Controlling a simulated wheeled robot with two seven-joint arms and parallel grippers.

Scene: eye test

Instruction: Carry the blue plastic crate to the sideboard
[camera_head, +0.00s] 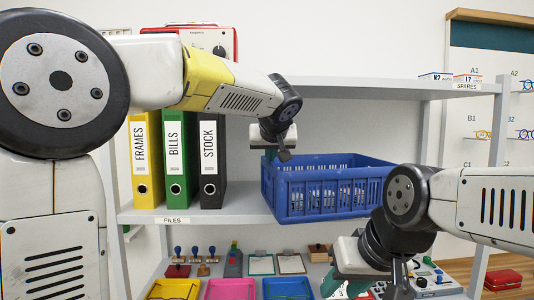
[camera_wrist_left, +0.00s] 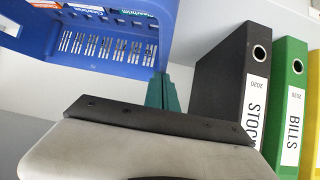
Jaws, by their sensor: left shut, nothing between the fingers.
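The blue plastic crate (camera_head: 325,195) sits on the middle shelf (camera_head: 240,205), its front at the shelf's front edge. Small labelled items lie inside it. It also shows at the upper left of the left wrist view (camera_wrist_left: 95,45). My left gripper (camera_head: 270,154) is at the crate's left rear corner, beside the black binder; its teal fingers (camera_wrist_left: 163,92) are shut and empty. I cannot tell whether they touch the crate. My right gripper (camera_head: 342,288) is low in front of the shelves, below the crate; its fingertips are not clear.
Yellow (camera_head: 146,160), green (camera_head: 177,160) and black (camera_head: 209,160) binders stand left of the crate. The upper shelf (camera_head: 390,87) is above it. Coloured trays (camera_head: 231,289), stamps and clipboards are below. A red case (camera_head: 503,280) lies at the lower right.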

